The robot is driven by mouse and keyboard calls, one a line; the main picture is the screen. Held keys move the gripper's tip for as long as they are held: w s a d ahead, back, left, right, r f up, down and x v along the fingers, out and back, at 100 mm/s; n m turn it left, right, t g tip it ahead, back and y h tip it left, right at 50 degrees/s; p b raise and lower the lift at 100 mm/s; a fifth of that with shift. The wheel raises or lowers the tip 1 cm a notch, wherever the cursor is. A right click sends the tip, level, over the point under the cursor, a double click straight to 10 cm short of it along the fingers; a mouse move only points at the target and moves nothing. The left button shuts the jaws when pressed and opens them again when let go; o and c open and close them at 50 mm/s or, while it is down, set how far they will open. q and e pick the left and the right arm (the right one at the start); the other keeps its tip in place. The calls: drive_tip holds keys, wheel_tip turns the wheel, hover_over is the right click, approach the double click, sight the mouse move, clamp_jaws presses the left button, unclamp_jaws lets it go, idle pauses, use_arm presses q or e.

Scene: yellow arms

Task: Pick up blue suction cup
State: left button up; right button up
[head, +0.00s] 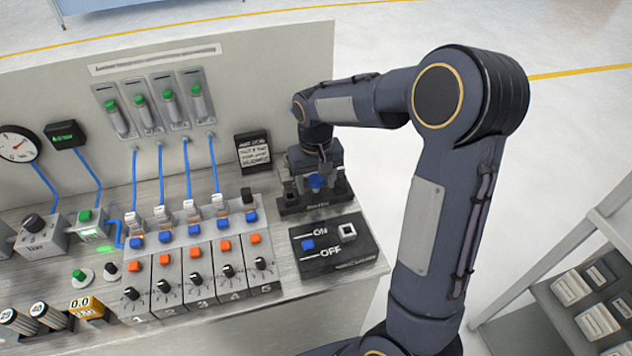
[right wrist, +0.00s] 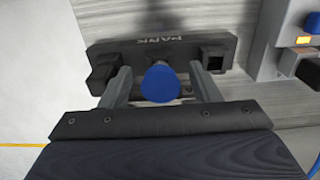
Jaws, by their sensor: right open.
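The blue suction cup (head: 316,182) stands in a dark holder (head: 318,204) at the right end of the bench. In the right wrist view, the round blue top of the cup (right wrist: 160,84) shows in front of the dark holder (right wrist: 150,48), which bears white lettering. My right gripper (head: 314,180) is over the holder, pointing down. Its two grey fingers (right wrist: 162,88) are open, one on each side of the blue cup, with gaps between. The lower part of the cup is hidden. My left gripper is not in view.
A black ON/OFF panel (head: 334,246) lies in front of the holder. A row of numbered switch modules (head: 200,270) stands to the left. A small black sign (head: 253,152) and the upright back panel (head: 250,90) are close behind.

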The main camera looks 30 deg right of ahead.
drive_tip(key=shift+f, duration=0.1)
drive_tip(key=shift+c, duration=0.4)
drive_tip(key=c, duration=0.9)
drive_tip(key=shift+c, duration=0.2)
drive_tip(key=shift+r, duration=0.7)
drive_tip(key=s+a+r+b, duration=0.1)
drive_tip(key=s+a+r, duration=0.5)
drive_tip(key=a+r, duration=0.5)
drive_tip(key=shift+a+r, duration=0.35)
drive_tip(key=shift+a, duration=0.55)
